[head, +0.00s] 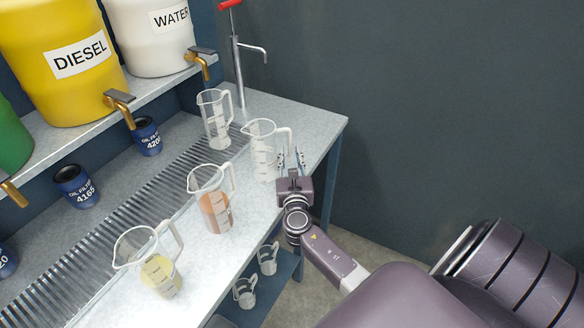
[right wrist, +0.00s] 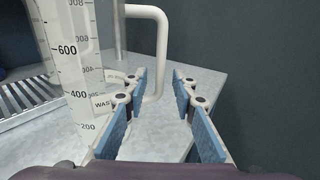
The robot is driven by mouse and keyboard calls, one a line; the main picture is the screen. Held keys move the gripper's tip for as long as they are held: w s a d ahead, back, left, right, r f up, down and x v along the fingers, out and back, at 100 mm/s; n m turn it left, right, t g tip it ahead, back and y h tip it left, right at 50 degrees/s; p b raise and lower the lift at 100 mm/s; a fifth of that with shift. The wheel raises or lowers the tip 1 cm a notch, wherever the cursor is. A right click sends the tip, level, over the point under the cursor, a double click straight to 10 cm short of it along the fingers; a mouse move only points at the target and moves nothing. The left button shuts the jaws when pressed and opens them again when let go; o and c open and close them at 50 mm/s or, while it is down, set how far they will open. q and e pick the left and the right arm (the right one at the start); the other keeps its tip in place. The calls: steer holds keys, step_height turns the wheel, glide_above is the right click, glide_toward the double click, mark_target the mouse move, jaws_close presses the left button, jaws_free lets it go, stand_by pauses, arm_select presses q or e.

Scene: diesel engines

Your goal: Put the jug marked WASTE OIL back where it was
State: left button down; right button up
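A clear measuring jug (head: 262,158) stands on the right part of the bench, beside my right gripper (head: 291,160). It looks empty. In the right wrist view the jug (right wrist: 72,60) is at the left, with its white handle (right wrist: 158,45) towards the gap between my fingers. My right gripper (right wrist: 160,95) is open, with nothing between its blue pads that I can see gripped. A white label (right wrist: 106,103) starting "WAS" shows low beside this jug, partly hidden by a finger. My left gripper is not in view.
Other jugs stand on the bench: one empty (head: 215,120), one with reddish-brown liquid (head: 211,200), one with yellow liquid (head: 150,262). A metal hand pump (head: 238,70) stands behind. Yellow DIESEL (head: 65,60) and white WATER (head: 155,35) containers have taps. Smaller jugs (head: 267,258) are below.

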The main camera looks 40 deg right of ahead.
steer(key=b+v, duration=0.1)
steer(key=v, duration=0.8)
steer(key=shift+s, duration=0.1)
